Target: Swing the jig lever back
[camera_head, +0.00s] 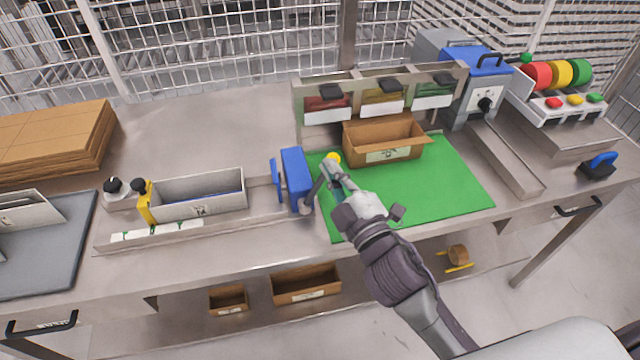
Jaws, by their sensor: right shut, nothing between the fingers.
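The jig (295,180) is a blue block at the right end of a metal rail on the bench. Its lever ends in a yellow knob (333,158), and the lever rises from a grey pivot at the jig's right side. My right gripper (328,170) is shut, with its fingertips right by the lever just below the knob. The fingers hide part of the lever, and I cannot tell whether they touch it. Nothing shows between the fingers. My left gripper is not in view.
A green mat (450,185) lies right of the jig, with an open cardboard box (385,140) on it. A grey bin (200,195) stands on the left. Behind are hanging bins (380,95) and a blue-topped machine (475,80).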

